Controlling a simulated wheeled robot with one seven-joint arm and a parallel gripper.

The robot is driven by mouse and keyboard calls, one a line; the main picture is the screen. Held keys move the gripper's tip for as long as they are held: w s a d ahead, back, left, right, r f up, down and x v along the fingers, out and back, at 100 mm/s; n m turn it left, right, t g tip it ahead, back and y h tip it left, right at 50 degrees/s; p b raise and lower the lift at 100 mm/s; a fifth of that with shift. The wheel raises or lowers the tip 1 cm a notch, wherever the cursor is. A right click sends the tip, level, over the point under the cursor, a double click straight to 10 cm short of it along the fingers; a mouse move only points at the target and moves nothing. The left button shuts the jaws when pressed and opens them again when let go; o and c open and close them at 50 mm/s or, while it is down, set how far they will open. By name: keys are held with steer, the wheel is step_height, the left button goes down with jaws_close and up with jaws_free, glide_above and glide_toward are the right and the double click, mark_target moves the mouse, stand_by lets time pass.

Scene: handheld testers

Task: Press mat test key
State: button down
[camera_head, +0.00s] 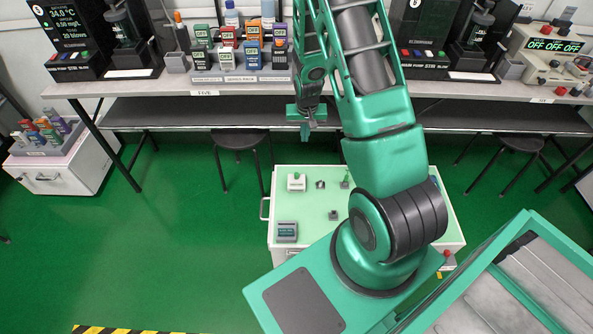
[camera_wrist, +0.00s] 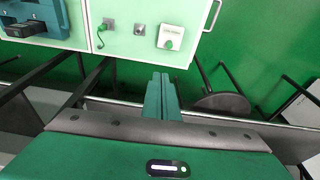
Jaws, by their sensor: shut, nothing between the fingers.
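A white box with a round green button (camera_head: 296,182) sits at the far left of the light green mat (camera_head: 308,207) on a white cabinet. It looks like the mat test key, but its label is too small to read. The same box shows at the upper right of the mat in the wrist view (camera_wrist: 180,32). My gripper (camera_head: 305,133) is shut and empty, near the front edge of the long bench and apart from the box. In the wrist view its fingers (camera_wrist: 162,78) are together, pointing toward the mat cabinet, below the box in the picture.
The mat also holds a small grey socket (camera_wrist: 139,29), a green-topped piece (camera_wrist: 101,35), a small dark block (camera_head: 333,214) and a grey tester (camera_head: 287,231). A bench (camera_head: 180,87) with testers stands behind, stools (camera_head: 240,140) under it. My arm hides the mat's right side.

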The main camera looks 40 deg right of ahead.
step_height(320, 180, down, 9)
steer(key=w+a, duration=0.1)
steer(key=shift+w+t, duration=0.3)
steer(key=shift+f, duration=0.1)
glide_above(297, 173)
steer(key=f, duration=1.2)
steer(key=shift+s+a, duration=0.1)
steer(key=shift+s, duration=0.1)
steer(key=shift+a+f, duration=0.1)
steer(key=shift+f, duration=0.6)
